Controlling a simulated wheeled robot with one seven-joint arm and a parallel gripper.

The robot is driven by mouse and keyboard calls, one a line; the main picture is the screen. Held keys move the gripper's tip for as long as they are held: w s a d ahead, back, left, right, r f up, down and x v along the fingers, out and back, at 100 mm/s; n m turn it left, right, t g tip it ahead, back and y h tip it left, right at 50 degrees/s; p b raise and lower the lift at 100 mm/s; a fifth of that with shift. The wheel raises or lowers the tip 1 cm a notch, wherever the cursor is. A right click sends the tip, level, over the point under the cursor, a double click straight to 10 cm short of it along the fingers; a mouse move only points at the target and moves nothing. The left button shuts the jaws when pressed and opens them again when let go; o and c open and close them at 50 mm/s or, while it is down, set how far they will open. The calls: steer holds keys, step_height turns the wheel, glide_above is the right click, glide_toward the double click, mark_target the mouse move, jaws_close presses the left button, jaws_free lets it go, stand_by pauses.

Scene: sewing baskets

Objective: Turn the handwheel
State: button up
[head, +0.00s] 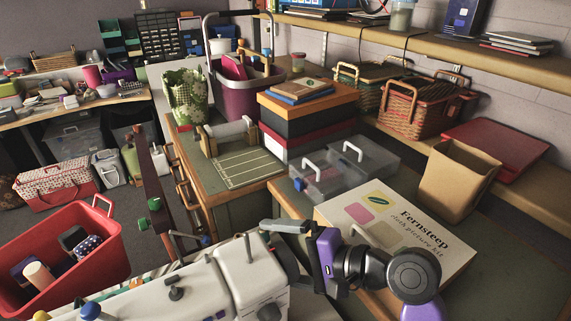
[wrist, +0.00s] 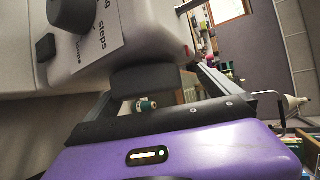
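The white sewing machine (head: 215,285) lies along the bottom of the head view. Its rounded end fills the upper left of the wrist view (wrist: 150,38), with a dark dial (wrist: 72,14) and a paper label (wrist: 95,40). The handwheel (wrist: 145,81) is a short dark grey cylinder on that end. My purple gripper (head: 292,245) is at the machine's right end. Its dark fingers are apart, one on each side of the handwheel in the wrist view, with a gap visible at right. The left fingertip is hidden, and contact cannot be told.
A cloth picture kit box (head: 405,225) and clear lidded boxes (head: 360,158) lie right of and behind the machine. A red basket (head: 95,262) stands at left. A tan bin (head: 455,180) stands at right. Some green tabletop (head: 515,270) is bare at lower right.

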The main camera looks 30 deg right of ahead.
step_height(320, 180, up, 20)
steer(key=s+n+t, duration=0.1)
steer(key=t, duration=0.4)
steer(key=shift+s+r+t+p, duration=0.2)
steer(key=shift+s+t+p, duration=0.1)
steer(key=shift+s, duration=0.05)
steer(key=f+g, duration=0.2)
steer(key=f, duration=0.4)
steer(key=w+f+g, duration=0.1)
steer(key=f+g, duration=0.1)
steer(key=f, duration=0.4)
steer(key=f+g, duration=0.1)
steer(key=f, duration=0.6)
steer(key=shift+w+a+m+g, duration=0.15)
steer(key=shift+w+m+g, duration=0.25)
steer(key=s+d+p, duration=0.3)
steer(key=s, duration=0.5)
steer(key=shift+s+d+r, duration=0.2)
steer(key=shift+d+r, duration=0.05)
steer(key=shift+d, duration=0.1)
steer(key=shift+r+p, duration=0.1)
steer(key=shift+p, duration=0.55)
